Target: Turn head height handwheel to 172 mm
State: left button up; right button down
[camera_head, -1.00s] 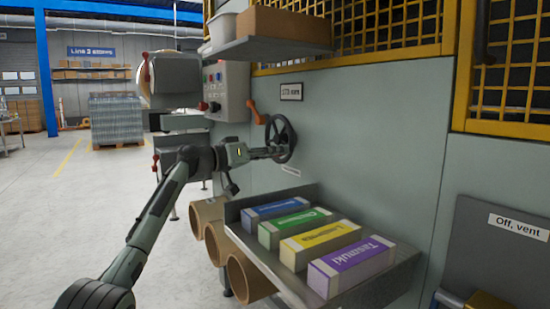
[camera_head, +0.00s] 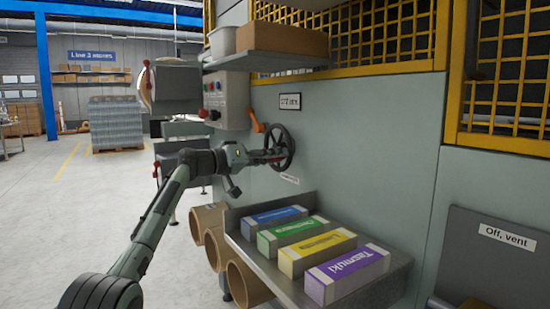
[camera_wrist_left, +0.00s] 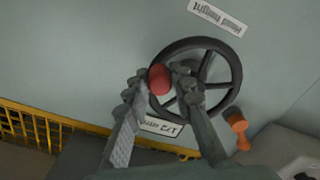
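The handwheel (camera_head: 291,143), dark with spokes, is on the grey-green machine panel; it shows large in the left wrist view (camera_wrist_left: 233,75). Its red knob (camera_wrist_left: 160,80) lies at the left of the rim in that view. My left gripper (camera_head: 266,157) reaches the wheel's lower left. In the wrist view its fingertips (camera_wrist_left: 161,77) are on either side of the knob and look closed on it. The small readout plate (camera_head: 290,102) above the wheel reads about 17-something mm; its last digit is unclear. My right gripper is not in view.
An orange handle (camera_head: 257,121) and a control box with buttons (camera_head: 226,99) are left of the wheel. A shelf (camera_head: 268,49) juts out above. Below, a metal tray (camera_head: 233,222) holds several coloured cartons. Open floor lies to the left.

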pick_arm(q)
jog(key=o, duration=0.4)
jog(key=shift+c, duration=0.2)
jog(key=v, duration=1.2)
jog(key=shift+a, duration=0.1)
